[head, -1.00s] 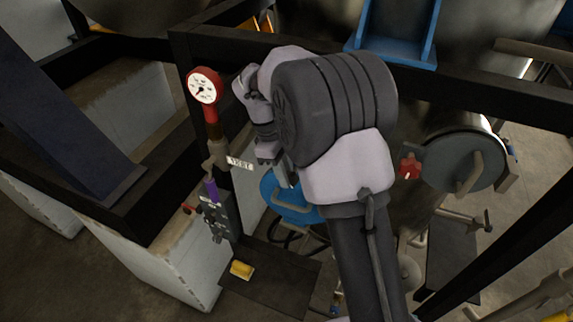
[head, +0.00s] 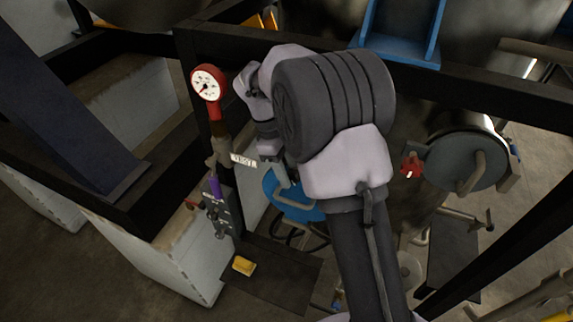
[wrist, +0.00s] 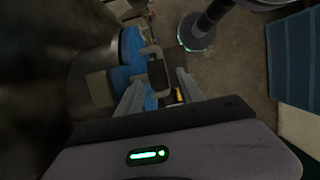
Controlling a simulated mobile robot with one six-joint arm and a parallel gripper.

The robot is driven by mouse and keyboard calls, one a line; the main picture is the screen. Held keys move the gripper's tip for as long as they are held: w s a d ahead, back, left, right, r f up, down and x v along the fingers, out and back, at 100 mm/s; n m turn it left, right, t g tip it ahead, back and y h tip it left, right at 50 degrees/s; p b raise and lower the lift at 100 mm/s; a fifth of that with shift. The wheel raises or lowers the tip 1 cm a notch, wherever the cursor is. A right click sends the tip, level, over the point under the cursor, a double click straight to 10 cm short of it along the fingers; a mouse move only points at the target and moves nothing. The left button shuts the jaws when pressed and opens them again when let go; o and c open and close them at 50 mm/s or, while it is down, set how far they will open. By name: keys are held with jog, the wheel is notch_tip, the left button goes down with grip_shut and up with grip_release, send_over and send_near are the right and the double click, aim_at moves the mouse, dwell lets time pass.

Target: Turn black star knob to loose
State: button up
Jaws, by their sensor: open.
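I cannot make out a black star knob for certain in either view. Small dark fittings sit on the dark valve block (head: 222,212) below the red gauge, too small to tell their shape. My gripper (wrist: 158,92) is open in the wrist view, its two grey fingers apart and pointing towards a blue round cover (wrist: 131,48) with a grey loop handle (wrist: 152,52). The handle appears between the fingertips, but I cannot tell whether they touch it. In the head view my gripper (head: 269,147) is mostly hidden by my wrist, above the blue cover (head: 290,205).
A red-rimmed gauge (head: 207,84) and white label (head: 243,160) stand left of my gripper. A purple-handled lever (head: 215,188) is below them. A red knob (head: 411,165) sits beside a grey round cover (head: 463,163) at right. Dark beams frame the space. A yellow block (head: 244,265) lies low.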

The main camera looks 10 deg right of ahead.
jog(key=v, duration=1.7)
jog(key=shift+r, duration=0.2)
jog(key=shift+o, duration=0.5)
